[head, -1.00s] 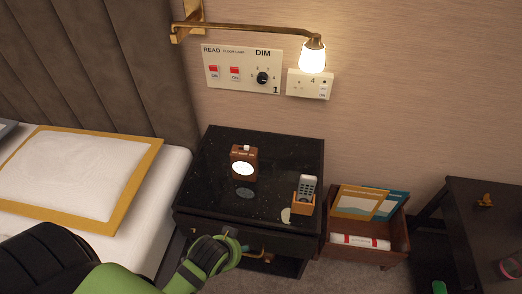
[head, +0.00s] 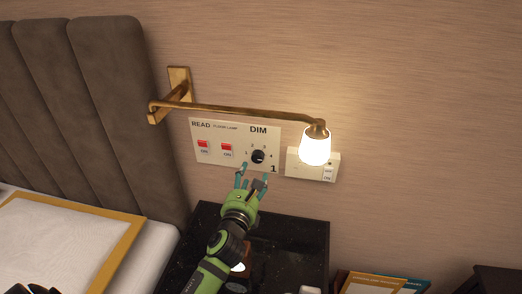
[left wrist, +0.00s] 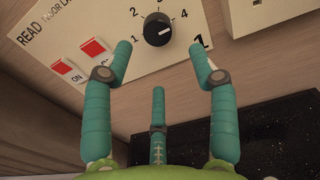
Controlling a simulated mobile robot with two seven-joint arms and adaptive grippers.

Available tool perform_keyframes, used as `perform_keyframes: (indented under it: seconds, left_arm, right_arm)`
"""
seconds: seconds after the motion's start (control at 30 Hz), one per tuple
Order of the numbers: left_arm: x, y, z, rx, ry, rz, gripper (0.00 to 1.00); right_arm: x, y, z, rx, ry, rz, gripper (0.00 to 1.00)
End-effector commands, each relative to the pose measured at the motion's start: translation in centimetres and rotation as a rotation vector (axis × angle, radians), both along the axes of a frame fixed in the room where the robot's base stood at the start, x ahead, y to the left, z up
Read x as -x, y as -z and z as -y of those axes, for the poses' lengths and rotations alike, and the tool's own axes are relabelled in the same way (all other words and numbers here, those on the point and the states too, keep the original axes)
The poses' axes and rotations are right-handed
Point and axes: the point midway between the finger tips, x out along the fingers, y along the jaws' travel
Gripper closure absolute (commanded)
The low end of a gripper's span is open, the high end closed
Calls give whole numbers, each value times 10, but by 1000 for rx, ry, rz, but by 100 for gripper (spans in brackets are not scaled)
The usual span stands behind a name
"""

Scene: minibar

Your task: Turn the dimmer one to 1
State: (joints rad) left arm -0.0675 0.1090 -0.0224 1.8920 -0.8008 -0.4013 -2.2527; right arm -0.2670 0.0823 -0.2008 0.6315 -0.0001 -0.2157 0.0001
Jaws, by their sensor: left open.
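The dimmer is a round black knob (head: 259,156) on the white wall panel (head: 240,168), under the word DIM and ringed by the numbers 1 to 4. In the left wrist view the knob (left wrist: 157,29) shows a pale mark on its right side; its exact setting is hard to tell. A larger bold 1 is printed at the panel's lower right. My left gripper (head: 252,180) is open and empty just below the knob. Its fingers spread to either side below the knob in the left wrist view (left wrist: 158,50), apart from it. My right gripper is out of view.
Two red switches (head: 203,144) sit left of the knob. A lit lamp (head: 315,145) on a brass arm hangs at the right, before a smaller outlet panel (head: 300,165). The black nightstand (head: 300,235) is below; the padded headboard (head: 115,110) is left.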

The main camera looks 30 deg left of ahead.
Motion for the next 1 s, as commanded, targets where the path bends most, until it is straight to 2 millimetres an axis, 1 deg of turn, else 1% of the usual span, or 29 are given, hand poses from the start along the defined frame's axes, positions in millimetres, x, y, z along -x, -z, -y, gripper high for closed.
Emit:
perform_keyframes:
  seconds: [0.03,0.1,0.17,0.3,0.4,0.5,0.6,0.73,0.8,0.87,0.9,0.97,1.0]
  left_arm:
    - [-3,-1,0,-16,3,1,41]
    - [-9,-2,-1,-23,4,2,41]
    - [-16,-2,-3,-22,3,2,41]
    - [-38,-2,-9,-19,2,3,41]
    - [-52,-1,-13,-19,2,1,41]
    - [-62,-1,-15,-17,3,2,41]
    - [-67,0,-17,-17,3,0,41]
    - [-69,0,-17,-18,3,1,41]
    - [-69,0,-17,-18,3,1,41]
    - [-69,0,-17,-18,3,1,41]
    - [-69,0,-17,-18,3,1,49]
    - [-69,0,-17,-18,3,1,73]
    - [-69,0,-17,-17,3,0,89]
  right_arm:
    - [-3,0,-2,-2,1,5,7]
    - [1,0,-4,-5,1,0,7]
    - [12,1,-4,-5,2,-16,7]
    - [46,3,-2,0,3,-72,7]
    - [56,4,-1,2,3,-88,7]
    - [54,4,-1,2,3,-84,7]
    - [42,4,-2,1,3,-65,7]
    - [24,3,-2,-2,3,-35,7]
    - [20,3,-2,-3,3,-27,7]
    - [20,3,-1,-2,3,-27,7]
    - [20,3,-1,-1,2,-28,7]
    - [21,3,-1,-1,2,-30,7]
    - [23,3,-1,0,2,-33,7]
